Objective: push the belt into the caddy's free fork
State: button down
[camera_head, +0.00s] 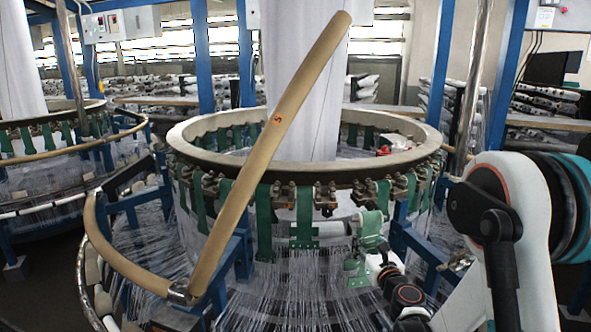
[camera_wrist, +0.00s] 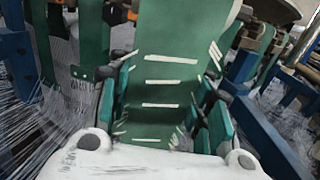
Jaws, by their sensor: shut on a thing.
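The green belt (camera_wrist: 168,60) fills the middle of the wrist view, with several pale slots across it. My gripper (camera_wrist: 165,125) is shut on this belt, with a teal finger along each side. In the head view my gripper (camera_head: 360,243) is at the lower front of the loom ring, beside the hanging green straps. A green strap (camera_head: 303,210) with a wide lower end hangs just left of it. Which hanging strap is the held one is unclear there. I cannot make out the caddy or its free fork for certain in either view.
The round loom ring (camera_head: 300,178) stands close behind my gripper, with white threads (camera_head: 290,290) fanning below. A long tan rail (camera_head: 262,150) slants across the front left. Blue frame bars (camera_wrist: 268,138) stand close at the right of the wrist view.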

aim_at(368, 238)
jog(key=r, duration=0.1)
jog(key=s+r+h, duration=0.1)
jog(key=s+r+m, duration=0.1)
jog(key=shift+a+h, duration=0.3)
jog(key=shift+a, duration=0.05)
jog(key=shift+s+a+r+m+h, duration=0.15)
jog(key=shift+s+r+h, duration=0.15)
jog(key=shift+r, duration=0.15)
jog(key=shift+s+d+r+m+h, duration=0.1)
jog(key=shift+s+r+m+h, duration=0.15)
jog(key=shift+r, duration=0.2)
